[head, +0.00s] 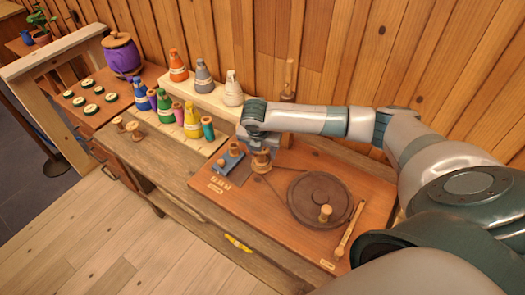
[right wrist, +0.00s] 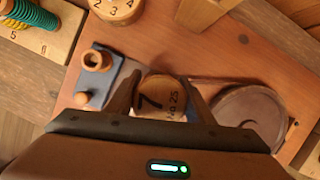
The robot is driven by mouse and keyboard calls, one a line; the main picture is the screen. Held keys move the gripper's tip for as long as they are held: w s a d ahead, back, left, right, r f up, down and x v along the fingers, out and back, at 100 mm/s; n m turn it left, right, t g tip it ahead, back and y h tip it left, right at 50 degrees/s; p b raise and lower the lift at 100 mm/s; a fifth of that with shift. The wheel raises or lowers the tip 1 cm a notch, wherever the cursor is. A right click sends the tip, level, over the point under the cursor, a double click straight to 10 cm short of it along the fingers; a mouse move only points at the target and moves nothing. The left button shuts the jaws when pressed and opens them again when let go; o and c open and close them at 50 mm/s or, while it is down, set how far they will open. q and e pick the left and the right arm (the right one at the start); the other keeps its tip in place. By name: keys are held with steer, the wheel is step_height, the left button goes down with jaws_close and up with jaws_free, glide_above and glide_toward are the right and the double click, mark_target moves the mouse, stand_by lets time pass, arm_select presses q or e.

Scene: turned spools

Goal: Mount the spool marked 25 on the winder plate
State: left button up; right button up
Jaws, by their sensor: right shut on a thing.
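My right gripper (right wrist: 160,104) is shut on a pale wooden spool (right wrist: 163,88). In the head view the gripper (head: 261,148) is over the turned wooden piece (head: 262,161) on the reddish board; I cannot tell whether the spool touches what is below. A blue plate (head: 229,160) with a wooden ring and a knob lies just left; it also shows in the right wrist view (right wrist: 93,78). I cannot tell for sure which part is the winder plate. My left gripper is out of view.
A large dark wheel (head: 319,199) with a small knob sits right of the gripper, and a wooden rod (head: 350,229) lies beyond it. Coloured thread spools (head: 192,119) and bottle-shaped cones (head: 203,75) stand on racks behind left.

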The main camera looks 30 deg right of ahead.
steer(key=shift+p, duration=0.5)
steer(key=shift+f, duration=0.55)
stand_by(0.7)
steer(key=o, duration=0.8)
steer(key=p+v, duration=0.6)
steer(key=shift+v, duration=2.5)
